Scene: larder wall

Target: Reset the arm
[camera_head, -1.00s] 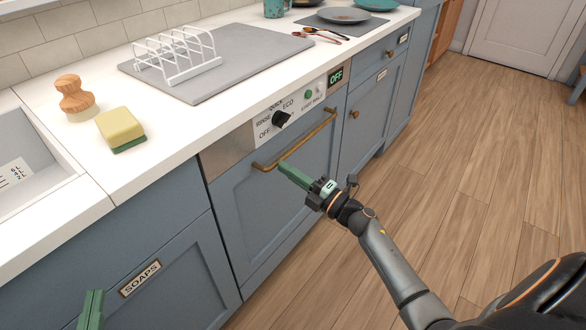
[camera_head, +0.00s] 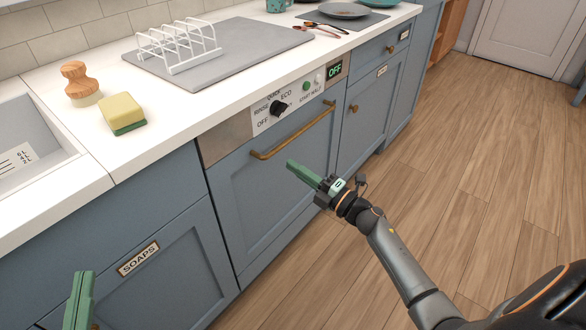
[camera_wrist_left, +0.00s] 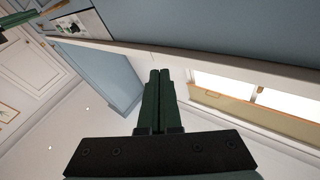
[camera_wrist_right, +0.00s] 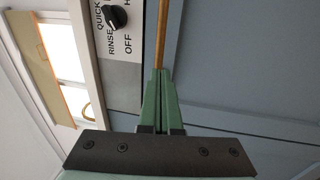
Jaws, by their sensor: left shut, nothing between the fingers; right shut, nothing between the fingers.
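My right gripper (camera_head: 290,165) is shut and empty, in front of the dishwasher door (camera_head: 262,195), just below its brass handle (camera_head: 292,135) in the head view. In the right wrist view its closed fingers (camera_wrist_right: 160,75) show near the brass handle (camera_wrist_right: 161,40); I cannot tell whether they touch. My left gripper (camera_head: 83,275) is shut and empty at the lower left of the head view, in front of the soaps cupboard. In the left wrist view its closed fingers (camera_wrist_left: 160,75) hold nothing.
The dishwasher panel has a black dial (camera_head: 278,108) and an OFF display (camera_head: 334,71). On the counter are a sponge (camera_head: 121,113), a wooden brush (camera_head: 79,82) and a white rack (camera_head: 178,45). The wooden floor (camera_head: 470,150) at right is clear.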

